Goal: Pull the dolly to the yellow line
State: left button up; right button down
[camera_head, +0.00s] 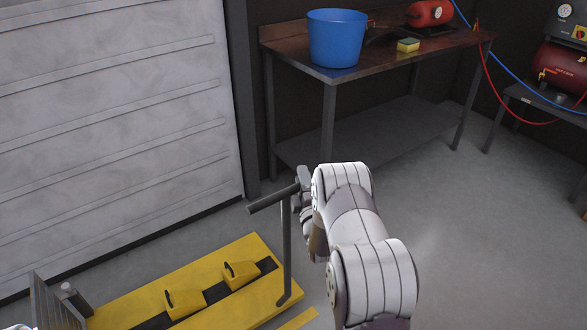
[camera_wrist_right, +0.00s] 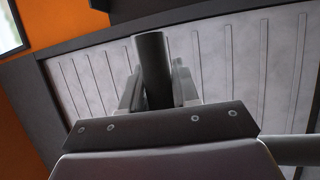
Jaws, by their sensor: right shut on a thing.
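The dolly (camera_head: 225,300) is a low yellow platform on the floor at the lower left, with a dark strip and two yellow wedge-shaped chocks on top. Its dark handle (camera_head: 287,250) rises from the right end to a crossbar (camera_head: 268,201). My right gripper (camera_head: 300,192) is shut on the crossbar near its right end; the arm partly hides the grip. In the right wrist view the dark bar (camera_wrist_right: 153,70) stands between the two fingers. A short yellow strip (camera_head: 298,320), which looks like the yellow line, lies on the floor beside the dolly's right end. My left gripper is not in view.
A workbench (camera_head: 380,45) with a blue bucket (camera_head: 337,38), a sponge (camera_head: 408,45) and a red tank (camera_head: 430,13) stands behind. A ribbed grey door (camera_head: 110,110) is at left. A compressor (camera_head: 562,70) on a small table is at right. Open floor lies right of my arm.

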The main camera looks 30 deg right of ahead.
jog(key=shift+s+d, duration=0.1)
jog(key=shift+s, duration=0.9)
jog(key=shift+f, duration=0.2)
jog(key=c, duration=0.9)
grip_release()
jog(key=shift+s, duration=0.1)
jog(key=shift+s+r, duration=0.15)
jog(key=shift+s, duration=0.1)
jog(key=v, duration=1.2)
jog(key=shift+s, duration=0.2)
